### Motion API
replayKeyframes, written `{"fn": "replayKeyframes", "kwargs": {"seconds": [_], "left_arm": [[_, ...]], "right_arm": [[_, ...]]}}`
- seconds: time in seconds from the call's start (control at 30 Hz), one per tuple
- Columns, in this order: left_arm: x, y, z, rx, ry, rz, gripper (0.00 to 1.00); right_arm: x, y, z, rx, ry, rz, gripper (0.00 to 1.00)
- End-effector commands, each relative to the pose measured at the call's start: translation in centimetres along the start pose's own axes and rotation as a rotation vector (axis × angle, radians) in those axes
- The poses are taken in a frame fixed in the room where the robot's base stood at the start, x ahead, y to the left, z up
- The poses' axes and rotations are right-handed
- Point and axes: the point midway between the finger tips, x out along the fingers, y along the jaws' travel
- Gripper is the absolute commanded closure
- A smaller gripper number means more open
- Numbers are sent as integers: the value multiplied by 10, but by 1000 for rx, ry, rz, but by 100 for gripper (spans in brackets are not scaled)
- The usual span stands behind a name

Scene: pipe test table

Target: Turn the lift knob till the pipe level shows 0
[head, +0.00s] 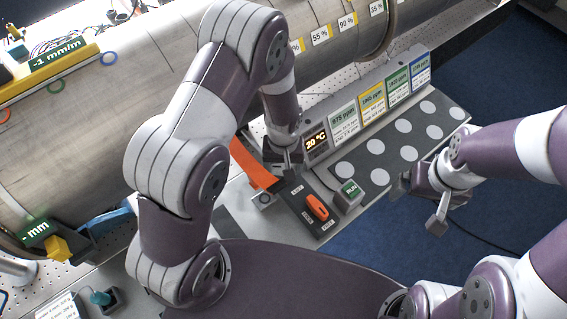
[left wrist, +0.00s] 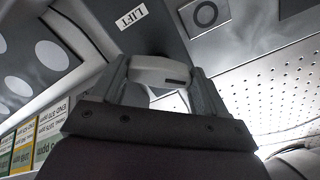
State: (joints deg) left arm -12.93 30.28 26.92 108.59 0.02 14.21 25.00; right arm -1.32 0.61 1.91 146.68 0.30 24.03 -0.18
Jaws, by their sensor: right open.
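The pipe level display (head: 58,52) sits on the large grey pipe (head: 140,75) at the upper left and reads -1 mm/m. In the left wrist view, a pale bar-shaped lift knob (left wrist: 160,72) stands between the fingers of my left gripper (left wrist: 163,88), near the LIFT label (left wrist: 131,17). The fingers close on its two ends. In the head view, my left gripper (head: 284,158) is low at the grey panel beside the orange strip, and it hides the knob there. My right gripper (head: 420,205) is open and empty, right of the panel.
A 20 °C display (head: 316,142) and several ppm cards (head: 372,103) line the panel. A dark plate with pale discs (head: 403,125) lies in front of them. An orange switch (head: 317,207) and a small green display box (head: 349,193) are near my left gripper. Blue floor (head: 500,210) is at right.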

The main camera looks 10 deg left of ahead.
Motion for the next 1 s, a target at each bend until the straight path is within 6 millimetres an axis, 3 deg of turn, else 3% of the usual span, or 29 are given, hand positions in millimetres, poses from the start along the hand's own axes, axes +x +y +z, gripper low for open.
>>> {"fn": "replayKeyframes", "kwargs": {"seconds": [0.43,1.0], "left_arm": [[0,0,-1,-71,2,1,56],[-1,0,-1,-496,2,1,56]], "right_arm": [[0,0,0,0,0,0,0],[2,0,0,0,0,0,0]]}}
